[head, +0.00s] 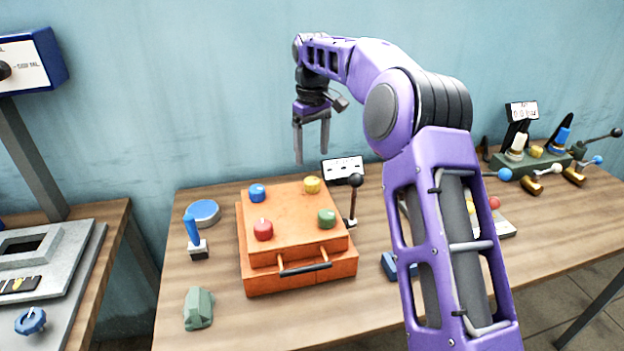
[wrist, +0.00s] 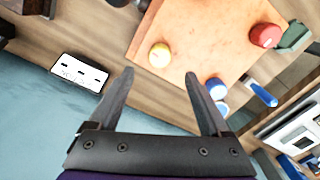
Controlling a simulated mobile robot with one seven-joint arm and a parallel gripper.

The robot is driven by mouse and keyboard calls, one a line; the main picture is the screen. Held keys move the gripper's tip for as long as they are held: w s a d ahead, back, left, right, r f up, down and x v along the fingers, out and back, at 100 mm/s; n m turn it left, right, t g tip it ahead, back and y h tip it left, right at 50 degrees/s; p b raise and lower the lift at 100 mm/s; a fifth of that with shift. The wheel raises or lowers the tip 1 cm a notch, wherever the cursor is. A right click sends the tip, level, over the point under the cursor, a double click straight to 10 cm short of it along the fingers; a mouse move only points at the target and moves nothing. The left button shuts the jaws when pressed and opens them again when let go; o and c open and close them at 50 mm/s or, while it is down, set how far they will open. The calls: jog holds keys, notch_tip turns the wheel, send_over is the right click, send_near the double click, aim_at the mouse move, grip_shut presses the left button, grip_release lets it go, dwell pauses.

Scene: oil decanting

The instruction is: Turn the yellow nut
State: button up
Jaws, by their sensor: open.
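The yellow nut (head: 312,185) sits at the back right of the top of an orange box (head: 270,283). It also shows in the wrist view (wrist: 160,55), above and between my fingers and apart from them. A blue nut (head: 257,193), a red nut (head: 263,230) and a green nut (head: 327,218) sit at the other corners of the box top. My gripper (head: 312,155) is open and empty, pointing down above and behind the box. In the wrist view its fingers (wrist: 160,82) are spread wide.
A black-knobbed lever (head: 355,181) stands right of the box, with a white-faced panel (head: 343,170) behind it. A blue-handled lever (head: 192,230) and a round blue-topped item (head: 203,212) stand left. A green block (head: 198,308) lies at the front left.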

aim_at(312, 180)
notch_tip(312, 180, down, 8)
jog(key=shift+f+b, duration=0.25)
jog(key=shift+b, duration=0.2)
grip_shut()
jog(key=shift+r+m+p, duration=0.15)
jog(key=shift+m+p, duration=0.55)
jog(key=shift+m, duration=0.1)
jog(key=m, duration=0.3)
grip_release()
